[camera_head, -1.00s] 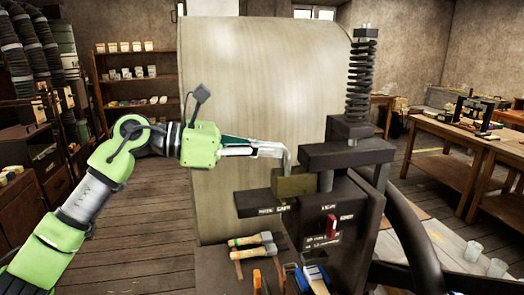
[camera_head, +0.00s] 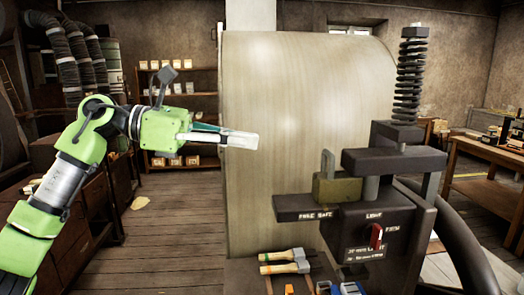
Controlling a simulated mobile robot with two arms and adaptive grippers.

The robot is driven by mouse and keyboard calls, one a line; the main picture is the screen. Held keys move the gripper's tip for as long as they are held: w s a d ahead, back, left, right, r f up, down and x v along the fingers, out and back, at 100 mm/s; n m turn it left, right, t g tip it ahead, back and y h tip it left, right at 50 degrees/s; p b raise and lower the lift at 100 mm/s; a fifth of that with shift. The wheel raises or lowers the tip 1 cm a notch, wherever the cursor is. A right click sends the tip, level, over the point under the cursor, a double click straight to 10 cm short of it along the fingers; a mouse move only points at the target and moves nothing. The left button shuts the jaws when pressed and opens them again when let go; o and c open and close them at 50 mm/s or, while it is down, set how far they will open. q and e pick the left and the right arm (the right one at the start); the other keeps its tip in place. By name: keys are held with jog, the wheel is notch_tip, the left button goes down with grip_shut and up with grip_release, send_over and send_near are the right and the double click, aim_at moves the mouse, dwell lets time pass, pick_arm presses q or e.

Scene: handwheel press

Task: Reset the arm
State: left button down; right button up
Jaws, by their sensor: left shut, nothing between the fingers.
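My left arm comes in from the left, and its gripper (camera_head: 240,140) is shut and empty. It hangs in the air in front of the large pale curved panel (camera_head: 305,110), left of the press (camera_head: 385,215) and apart from it. A brass-coloured block with an upright grey piece (camera_head: 337,188) sits on the press's dark ledge (camera_head: 300,208). A dark spring column (camera_head: 409,80) rises above the press head (camera_head: 394,160). A red switch (camera_head: 376,236) is on the press front. My right gripper is not in view.
Wooden-handled tools (camera_head: 285,262) lie on the dark bench at the press's lower left. Part of a dark handwheel (camera_head: 470,250) curves at the right. A wooden shelf (camera_head: 185,105) stands behind my arm, and a wooden table (camera_head: 485,175) is at the far right. Floor is open at lower left.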

pick_arm(q)
jog(key=shift+a, duration=0.4)
jog(key=shift+d, duration=0.1)
